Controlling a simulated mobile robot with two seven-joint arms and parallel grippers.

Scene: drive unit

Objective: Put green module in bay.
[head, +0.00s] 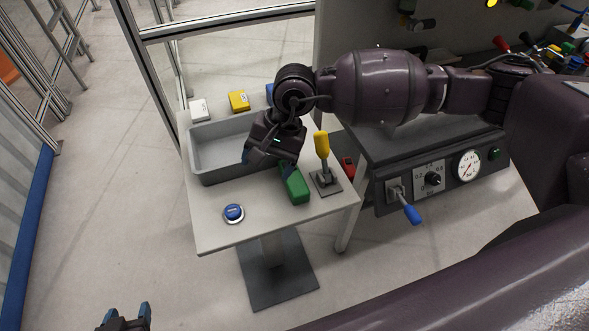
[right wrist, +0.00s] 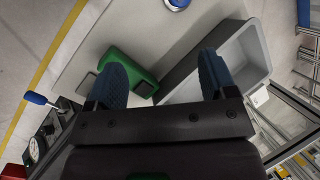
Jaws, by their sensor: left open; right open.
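The green module (head: 297,188) lies on the small light table (head: 215,233), in front of the grey tray's right end. In the right wrist view the green module (right wrist: 141,75) is partly hidden behind one fingertip. My right gripper (head: 268,164) is open, just above and beside the module, with one finger close to it; I cannot tell if they touch. My left gripper (head: 126,313) is open and empty at the bottom left, over the floor. I cannot make out the bay.
A grey tray (head: 200,178) stands on the table, with white (head: 199,109) and yellow (head: 238,100) blocks behind it. A blue button (head: 233,212) and a yellow-handled lever (head: 322,145) flank the module. The control panel (head: 447,178) with a blue-handled switch stands right.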

